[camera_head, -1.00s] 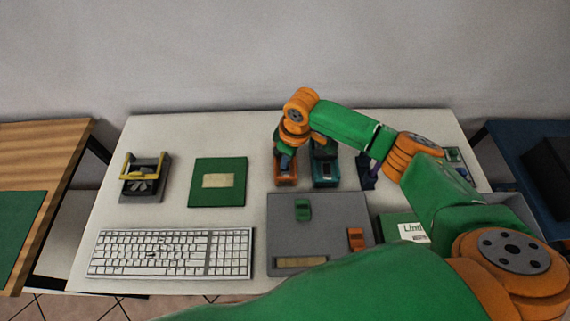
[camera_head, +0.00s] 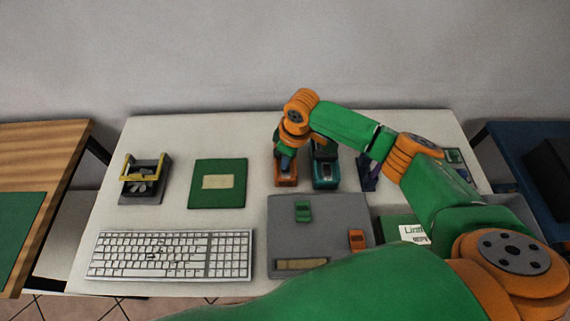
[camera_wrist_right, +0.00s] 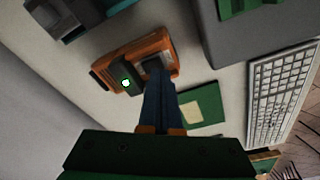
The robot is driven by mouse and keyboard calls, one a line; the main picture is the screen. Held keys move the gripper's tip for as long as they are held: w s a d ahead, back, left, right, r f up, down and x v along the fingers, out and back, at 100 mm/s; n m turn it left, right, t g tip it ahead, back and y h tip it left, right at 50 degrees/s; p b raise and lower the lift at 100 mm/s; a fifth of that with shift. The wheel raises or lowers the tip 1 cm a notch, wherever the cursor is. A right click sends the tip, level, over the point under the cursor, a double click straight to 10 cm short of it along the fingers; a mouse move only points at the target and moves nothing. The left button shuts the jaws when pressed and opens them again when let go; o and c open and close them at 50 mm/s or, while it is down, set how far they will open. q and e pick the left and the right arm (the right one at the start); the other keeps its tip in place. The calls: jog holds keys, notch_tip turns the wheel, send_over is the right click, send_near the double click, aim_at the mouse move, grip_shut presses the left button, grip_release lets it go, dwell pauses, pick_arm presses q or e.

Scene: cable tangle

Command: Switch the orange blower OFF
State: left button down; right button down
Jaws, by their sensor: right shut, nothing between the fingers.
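The orange blower (camera_head: 287,182) stands at the back middle of the white table, just left of a teal device. In the right wrist view the orange blower (camera_wrist_right: 122,55) shows a dark block on top with a lit green light (camera_wrist_right: 126,83). My right gripper (camera_head: 286,163) is over the orange blower, pointing down. In the right wrist view my right gripper (camera_wrist_right: 156,72) is shut and empty, its fingertips at the dark recess in the blower's top. I cannot tell whether they touch it. The fingers hide part of that recess. My left gripper is out of view.
The teal device (camera_head: 326,175) stands close to the blower's right, with a dark blue item (camera_head: 368,172) beyond it. A grey mat (camera_head: 330,222) with small green and orange pieces lies in front.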

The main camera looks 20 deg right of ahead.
jog(key=shift+f+b, duration=0.55)
jog(key=shift+f, duration=0.35)
dwell(0.9)
jog(key=shift+r, duration=0.1)
notch_tip(320, 180, up, 7)
jog(key=p, duration=0.7)
